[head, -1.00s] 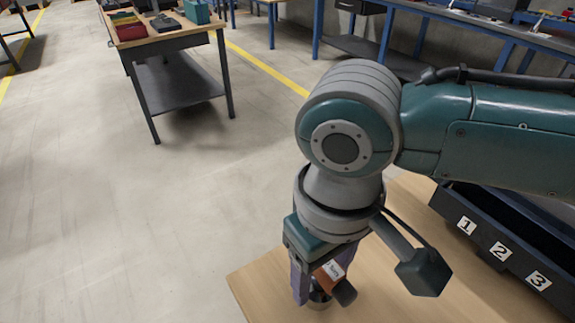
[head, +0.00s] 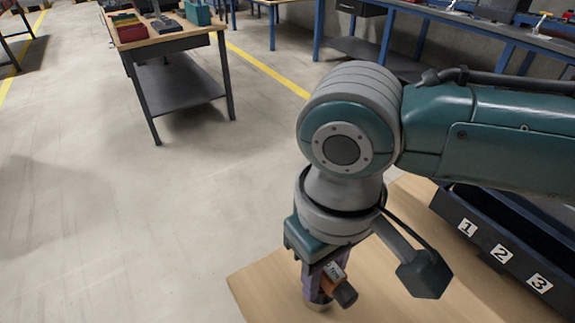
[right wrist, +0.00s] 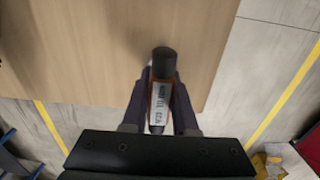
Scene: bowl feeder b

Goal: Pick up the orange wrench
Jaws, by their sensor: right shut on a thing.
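The orange wrench (head: 331,284) is mostly hidden by my right gripper in the head view; an orange body, a white label and a black end show. In the right wrist view the wrench (right wrist: 162,98) lies between the two fingers, its black end pointing away past the fingertips. My right gripper (head: 317,296) is shut on it, low over the near corner of the wooden table. In the right wrist view the gripper (right wrist: 162,80) has a finger against each side of the wrench. My left gripper is not in view.
The wooden table top (head: 395,285) is bare around the gripper. A dark bin rack with labels 1, 2 and 3 (head: 500,250) stands on its right. Open floor (head: 130,230) lies to the left. A workbench with coloured bins (head: 165,45) stands farther back.

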